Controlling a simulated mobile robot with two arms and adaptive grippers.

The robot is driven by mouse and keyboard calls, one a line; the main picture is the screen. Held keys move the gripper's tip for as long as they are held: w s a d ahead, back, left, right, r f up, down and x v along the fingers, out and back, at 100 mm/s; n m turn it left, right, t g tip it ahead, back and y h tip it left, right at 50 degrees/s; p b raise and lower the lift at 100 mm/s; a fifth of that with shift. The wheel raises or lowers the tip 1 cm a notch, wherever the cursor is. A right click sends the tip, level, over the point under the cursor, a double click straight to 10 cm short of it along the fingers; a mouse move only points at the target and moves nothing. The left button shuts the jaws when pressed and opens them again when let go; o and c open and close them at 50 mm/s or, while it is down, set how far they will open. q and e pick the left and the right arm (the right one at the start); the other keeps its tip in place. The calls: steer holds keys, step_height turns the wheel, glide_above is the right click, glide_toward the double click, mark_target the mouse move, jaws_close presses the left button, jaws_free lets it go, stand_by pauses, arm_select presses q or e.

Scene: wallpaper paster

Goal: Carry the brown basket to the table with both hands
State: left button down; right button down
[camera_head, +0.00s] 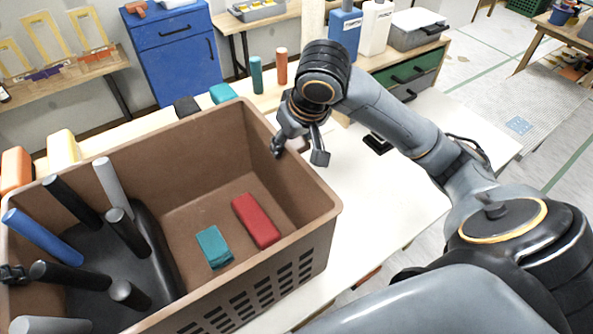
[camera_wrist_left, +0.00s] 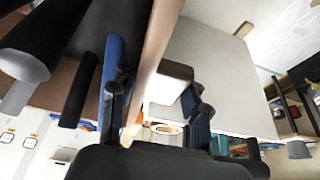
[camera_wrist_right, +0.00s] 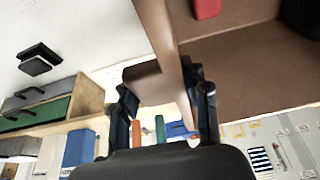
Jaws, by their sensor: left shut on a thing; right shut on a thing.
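The brown basket (camera_head: 285,255) fills the left and front of the head view, upright, over a white table (camera_head: 400,190). I cannot tell whether it touches the table. Inside it are a red block (camera_head: 256,220), a teal block (camera_head: 214,247) and a black holder with several dark, grey and blue handles. My right gripper (camera_head: 299,152) is shut on the basket's right end wall; the rim (camera_wrist_right: 160,40) runs between its fingers in the right wrist view. My left gripper (camera_wrist_left: 157,98) is shut on the opposite end wall; in the head view only a bit shows at the left edge.
Behind the basket stand a teal cylinder (camera_head: 257,75) and an orange cylinder (camera_head: 281,67). A black item (camera_head: 377,143) lies on the white table right of my right gripper. A blue cabinet (camera_head: 175,55) stands at the back. The table's right part is mostly clear.

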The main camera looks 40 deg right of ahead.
arm_select(q)
steer(key=shift+s+r, duration=0.15)
steer(key=shift+r, duration=0.1)
arm_select(e)
steer(key=shift+s+d+r, duration=0.15)
steer(key=shift+s+d, duration=0.05)
steer(key=shift+d, duration=0.15)
arm_select(q)
steer(key=shift+a+f, duration=0.1)
steer(key=shift+f, duration=0.05)
arm_select(e)
steer(key=shift+w, duration=0.1)
